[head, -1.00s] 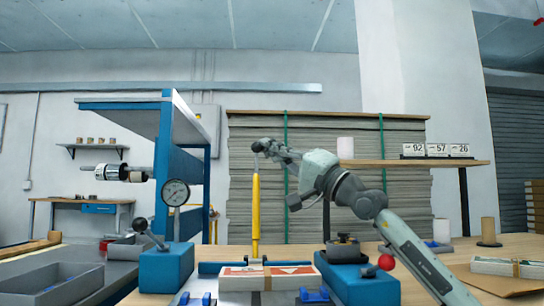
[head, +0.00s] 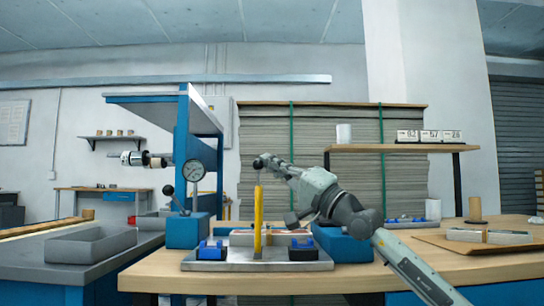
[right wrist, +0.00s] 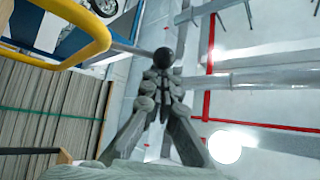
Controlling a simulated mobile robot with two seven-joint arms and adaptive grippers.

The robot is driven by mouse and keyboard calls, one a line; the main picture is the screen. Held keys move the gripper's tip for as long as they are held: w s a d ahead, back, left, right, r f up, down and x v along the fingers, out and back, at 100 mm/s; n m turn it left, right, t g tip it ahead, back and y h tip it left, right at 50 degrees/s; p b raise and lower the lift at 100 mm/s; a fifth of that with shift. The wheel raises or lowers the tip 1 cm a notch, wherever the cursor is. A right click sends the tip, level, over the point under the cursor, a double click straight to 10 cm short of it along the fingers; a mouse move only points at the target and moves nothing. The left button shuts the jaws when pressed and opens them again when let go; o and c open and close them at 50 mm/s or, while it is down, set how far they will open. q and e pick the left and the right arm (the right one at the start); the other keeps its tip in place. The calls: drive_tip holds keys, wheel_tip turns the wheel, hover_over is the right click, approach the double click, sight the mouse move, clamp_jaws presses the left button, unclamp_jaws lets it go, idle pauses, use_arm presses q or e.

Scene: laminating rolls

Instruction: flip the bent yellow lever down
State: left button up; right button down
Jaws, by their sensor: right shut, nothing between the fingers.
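The yellow lever (head: 258,222) stands about upright in the middle of the head view, in front of a low stack of cards. A thin grey rod and a dark ball knob (head: 258,163) top it. In the right wrist view the yellow bent bar (right wrist: 88,47) crosses the upper left, and a rod leads from it to the black knob (right wrist: 165,58). My right gripper (head: 273,163) is shut and empty, coming in from the right, its fingertips (right wrist: 163,72) at the knob. I cannot tell whether they touch it. My left gripper is out of view.
The lever stands over a grey plate (head: 200,265) with blue clamps (head: 212,250) on the wooden table (head: 150,277). A cardboard sheet (head: 470,243) lies right.

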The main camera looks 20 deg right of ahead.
drive_tip(key=shift+s+a+f, duration=0.15)
drive_tip(key=shift+s+f, duration=0.35)
drive_tip(key=shift+f, duration=0.25)
drive_tip(key=shift+a, duration=0.1)
drive_tip(key=shift+f, duration=0.1)
drive_tip(key=v, duration=1.2)
drive_tip(key=shift+d+r, duration=0.35)
drive_tip(key=shift+d, duration=0.05)
